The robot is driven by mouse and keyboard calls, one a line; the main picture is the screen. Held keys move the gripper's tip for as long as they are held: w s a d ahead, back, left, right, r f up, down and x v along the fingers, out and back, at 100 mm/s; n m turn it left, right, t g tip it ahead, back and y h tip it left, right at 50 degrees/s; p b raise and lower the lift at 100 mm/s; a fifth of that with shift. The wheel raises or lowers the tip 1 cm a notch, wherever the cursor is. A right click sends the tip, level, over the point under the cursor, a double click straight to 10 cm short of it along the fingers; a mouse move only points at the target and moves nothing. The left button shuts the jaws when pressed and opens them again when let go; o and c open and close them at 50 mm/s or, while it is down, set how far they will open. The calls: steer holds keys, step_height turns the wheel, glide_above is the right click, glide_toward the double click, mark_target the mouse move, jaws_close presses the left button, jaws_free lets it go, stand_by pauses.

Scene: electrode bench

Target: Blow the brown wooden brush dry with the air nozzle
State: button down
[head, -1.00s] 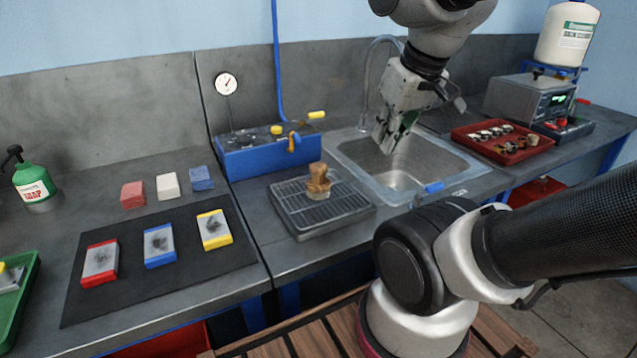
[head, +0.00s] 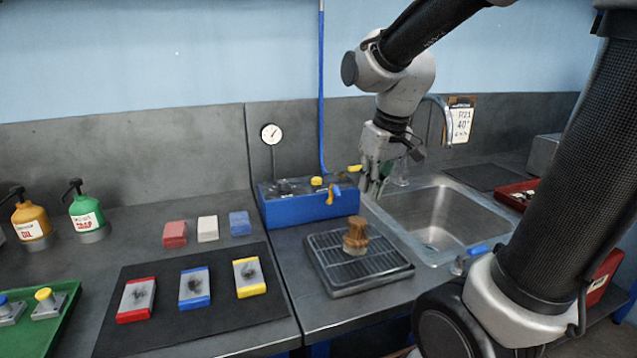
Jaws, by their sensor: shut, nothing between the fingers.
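The brown wooden brush (head: 355,237) stands upright on the dark slatted drip tray (head: 372,284), left of the sink. The blue air box (head: 303,209) stands behind the tray, with a blue hose rising from it. An orange-yellow fitting (head: 333,194) sits at its front right and a yellow-tipped lever (head: 355,168) at its right end; I cannot tell which is the air nozzle. My gripper (head: 374,194) points down, shut and empty, just right of the air box and above and behind the brush, apart from the brush.
The steel sink (head: 440,238) with its tall tap is right of my gripper. Red, white and blue blocks (head: 207,228) and a black mat (head: 215,318) with several framed blocks lie left. A green tray (head: 62,322) and pump bottles (head: 86,218) are farther left.

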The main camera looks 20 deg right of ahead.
steer(key=w+a+n+t, duration=0.2)
steer(key=w, duration=0.6)
steer(key=w+a+n+t, duration=0.1)
steer(key=w+a+n, duration=0.1)
steer(key=w, duration=0.7)
step_height(320, 180, up, 5)
steer(key=n+t+y, duration=0.1)
steer(key=n+t, duration=0.2)
steer(key=n, duration=0.2)
glide_above(314, 180)
steer(key=shift+w+r, duration=0.15)
steer(key=shift+f, duration=4.45)
steer(key=shift+f, duration=0.4)
